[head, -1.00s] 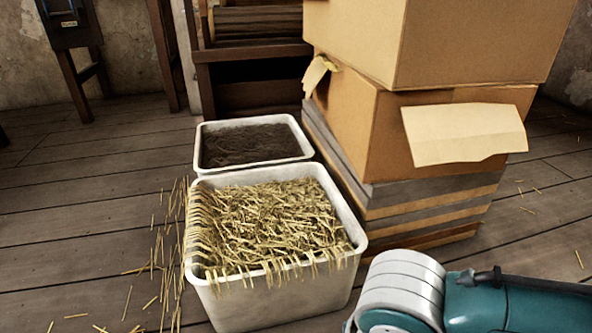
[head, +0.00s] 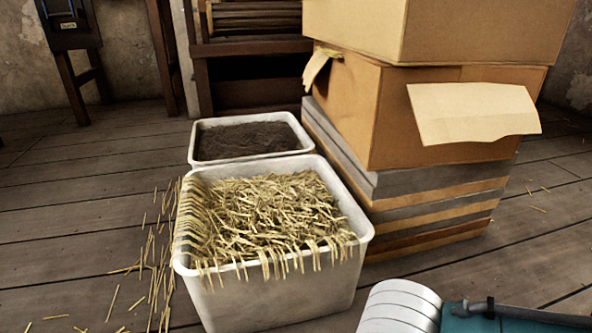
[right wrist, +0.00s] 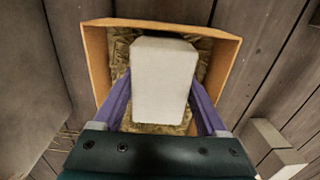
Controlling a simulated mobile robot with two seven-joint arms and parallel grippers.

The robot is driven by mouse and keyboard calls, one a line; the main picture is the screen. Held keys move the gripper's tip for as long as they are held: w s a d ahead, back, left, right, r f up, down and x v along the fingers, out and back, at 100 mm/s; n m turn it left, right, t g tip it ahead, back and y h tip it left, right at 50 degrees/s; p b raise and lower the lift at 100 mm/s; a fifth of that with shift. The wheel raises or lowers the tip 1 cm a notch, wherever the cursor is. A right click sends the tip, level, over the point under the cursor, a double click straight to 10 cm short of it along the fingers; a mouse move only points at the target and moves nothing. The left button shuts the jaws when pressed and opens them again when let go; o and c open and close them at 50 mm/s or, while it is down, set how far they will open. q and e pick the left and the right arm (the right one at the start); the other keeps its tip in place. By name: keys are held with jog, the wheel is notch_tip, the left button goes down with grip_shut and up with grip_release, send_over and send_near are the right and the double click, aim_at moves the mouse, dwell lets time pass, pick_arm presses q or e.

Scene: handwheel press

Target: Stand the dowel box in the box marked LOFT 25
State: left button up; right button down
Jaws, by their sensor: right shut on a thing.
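In the right wrist view a pale, off-white block-shaped box, which I take for the dowel box (right wrist: 164,95), is between the purple fingers of my right gripper (right wrist: 163,88). The gripper is shut on it. Behind it is an open brown cardboard box (right wrist: 232,62) with straw-like filling inside. The held box appears over or within its opening; I cannot tell how deep. No LOFT 25 marking can be read. My left gripper is in neither view.
In the head view a white bin of straw (head: 290,305) stands before a white bin of dark material (head: 196,148). Stacked cardboard boxes (head: 370,115) with a paper flap (head: 470,114) rise on the right.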

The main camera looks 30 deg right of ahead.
grip_release()
notch_tip(320, 180, up, 11)
jog(key=p, duration=1)
jog(key=shift+r, duration=0.2)
jog(key=s+a+r+m+t+y, duration=0.1)
jog(key=s+a+r+m+y, duration=0.1)
jog(key=a+r+m, duration=0.3)
jog(key=s+d+r+m+t+h, duration=0.1)
jog(key=s+d+r+m+t, duration=0.1)
jog(key=d+r+m, duration=0.5)
notch_tip(320, 180, up, 2)
jog(key=shift+s+d+r+m+t+h, duration=0.1)
jog(key=shift+s+d+m+t+h, duration=0.25)
jog(key=shift+m, duration=0.55)
jog(key=shift+a, duration=0.15)
